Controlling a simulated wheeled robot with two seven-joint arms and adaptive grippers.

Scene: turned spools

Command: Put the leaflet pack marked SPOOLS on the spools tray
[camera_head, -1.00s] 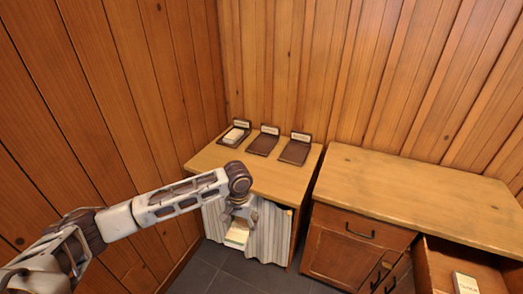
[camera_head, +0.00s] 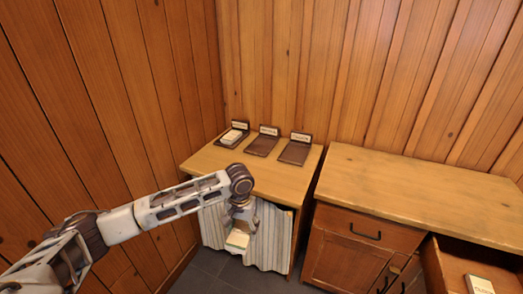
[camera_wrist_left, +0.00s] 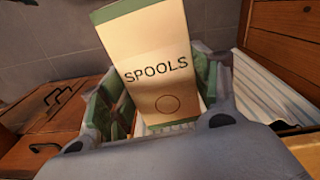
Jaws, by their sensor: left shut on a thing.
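My left gripper (camera_head: 239,232) is shut on a cream leaflet pack (camera_head: 237,240), low in front of the small table's curtain. In the left wrist view the pack (camera_wrist_left: 158,75) reads SPOOLS, has green edges and stands between the fingers. Three dark trays with upright label cards stand on the table: a left tray (camera_head: 224,145), a middle tray (camera_head: 261,146) and a right tray (camera_head: 294,154). The labels are too small to read, so I cannot tell which is the spools tray. My right gripper is not in view.
The left tray holds a whitish pack (camera_head: 232,136); the other two look empty. The small wooden table (camera_head: 265,177) has bare top in front of the trays. A wooden cabinet (camera_head: 420,195) stands to the right, its open drawer holding another pack (camera_head: 480,285). Plank walls close the corner.

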